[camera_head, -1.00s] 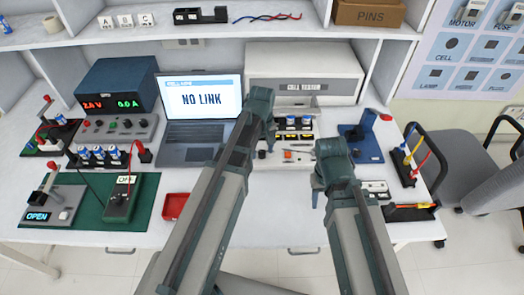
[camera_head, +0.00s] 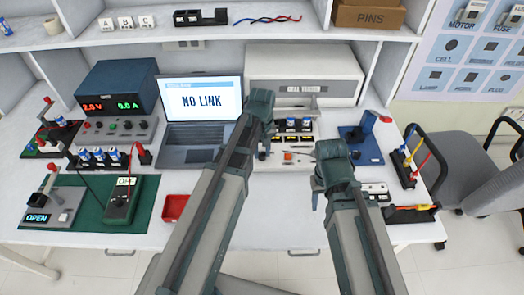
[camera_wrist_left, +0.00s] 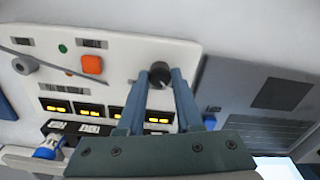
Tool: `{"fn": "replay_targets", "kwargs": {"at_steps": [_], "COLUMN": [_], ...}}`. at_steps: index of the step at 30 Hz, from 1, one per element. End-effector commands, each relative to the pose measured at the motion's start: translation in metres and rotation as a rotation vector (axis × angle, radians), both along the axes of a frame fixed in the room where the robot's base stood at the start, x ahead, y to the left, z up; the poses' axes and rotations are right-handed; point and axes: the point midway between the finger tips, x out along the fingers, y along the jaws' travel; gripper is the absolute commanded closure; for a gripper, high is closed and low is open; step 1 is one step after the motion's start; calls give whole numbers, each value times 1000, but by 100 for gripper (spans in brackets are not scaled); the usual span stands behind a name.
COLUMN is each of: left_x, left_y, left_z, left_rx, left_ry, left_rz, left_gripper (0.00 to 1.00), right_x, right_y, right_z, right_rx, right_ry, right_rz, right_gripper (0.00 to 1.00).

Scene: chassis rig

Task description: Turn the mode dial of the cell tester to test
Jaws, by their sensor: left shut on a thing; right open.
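The cell tester (camera_head: 345,92) is a white box at the back of the bench, right of the laptop, with a lower control panel in front. In the left wrist view its panel (camera_wrist_left: 115,55) carries a round black dial (camera_wrist_left: 159,76) with a pale pointer mark. My left gripper (camera_wrist_left: 160,80) has its two blue fingers on either side of this dial, shut on it. In the head view my left arm (camera_head: 255,110) reaches to the panel's left end and covers part of it. My right gripper (camera_head: 320,185) is open near the panel's right end; its fingertips are hard to make out.
The panel also has an orange button (camera_wrist_left: 92,64), a green light (camera_wrist_left: 63,48), a grey knob (camera_wrist_left: 24,64) and several yellow-lit windows. The laptop (camera_head: 203,103) reading NO LINK stands left of my left arm. A red tray (camera_head: 175,207) and a blue fixture (camera_head: 362,145) are nearby.

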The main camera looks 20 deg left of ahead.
Motion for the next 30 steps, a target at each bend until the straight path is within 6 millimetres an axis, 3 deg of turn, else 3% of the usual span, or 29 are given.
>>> {"fn": "replay_targets", "kwargs": {"at_steps": [15,30], "left_x": [0,0], "left_y": [0,0], "left_z": [0,0], "left_rx": [0,0], "left_ry": [0,0], "left_rz": [-447,-682], "left_gripper": [100,100], "right_x": [0,0], "right_y": [0,0], "right_z": [0,0], "right_rx": [0,0], "right_ry": [0,0], "right_rz": [0,0], "right_gripper": [50,50]}}
